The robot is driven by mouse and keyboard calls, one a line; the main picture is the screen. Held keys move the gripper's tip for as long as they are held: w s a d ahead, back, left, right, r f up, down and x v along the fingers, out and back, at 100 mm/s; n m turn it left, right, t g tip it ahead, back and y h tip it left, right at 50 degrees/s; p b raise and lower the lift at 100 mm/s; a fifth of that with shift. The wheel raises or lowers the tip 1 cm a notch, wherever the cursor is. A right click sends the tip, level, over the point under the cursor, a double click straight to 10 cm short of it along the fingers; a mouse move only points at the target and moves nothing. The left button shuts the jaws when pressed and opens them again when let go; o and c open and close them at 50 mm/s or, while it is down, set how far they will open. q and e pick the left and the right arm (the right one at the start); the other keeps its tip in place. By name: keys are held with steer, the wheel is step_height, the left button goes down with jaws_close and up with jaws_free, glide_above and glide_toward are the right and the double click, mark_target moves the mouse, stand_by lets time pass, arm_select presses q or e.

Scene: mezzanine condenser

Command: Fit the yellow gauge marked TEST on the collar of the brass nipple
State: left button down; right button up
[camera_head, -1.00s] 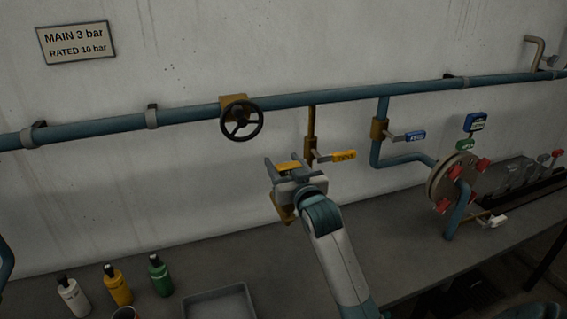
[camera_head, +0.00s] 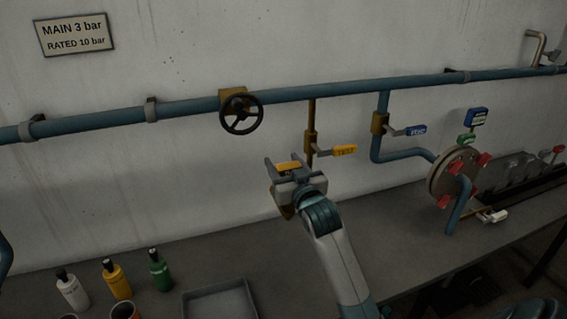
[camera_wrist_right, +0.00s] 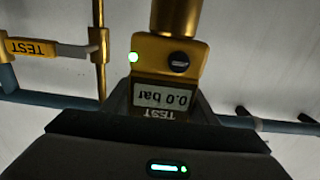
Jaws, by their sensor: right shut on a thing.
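The yellow gauge marked TEST (camera_wrist_right: 166,92) is between the jaws of my right gripper (camera_head: 288,170). Its display reads 0.0 bar upside down in the right wrist view, with a lit green lamp beside a dark knob. A brass cylinder (camera_wrist_right: 177,14) adjoins the gauge's body at the top of that view. In the head view, the gripper largely hides the gauge. The brass nipple (camera_head: 312,161) hangs below a valve with a yellow TEST lever (camera_head: 344,150); the gripper covers or crowds its lower part. The gauge appears beside it, apart in the wrist view. My left gripper is not visible.
A blue main pipe (camera_head: 180,112) with a black handwheel (camera_head: 241,114) runs along the wall. A blue-tagged valve (camera_head: 380,123) and a round flange (camera_head: 450,180) with red clamps stand right. Bottles (camera_head: 117,282) and a grey tray (camera_head: 220,292) occupy the bench's left.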

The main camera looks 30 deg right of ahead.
steer(key=shift+f, duration=0.15)
steer(key=o, duration=1.4)
steer(key=shift+c, duration=0.2)
steer(key=shift+s, duration=0.1)
steer(key=p+v, duration=0.1)
steer(key=v, duration=1.6)
steer(key=shift+s, duration=0.15)
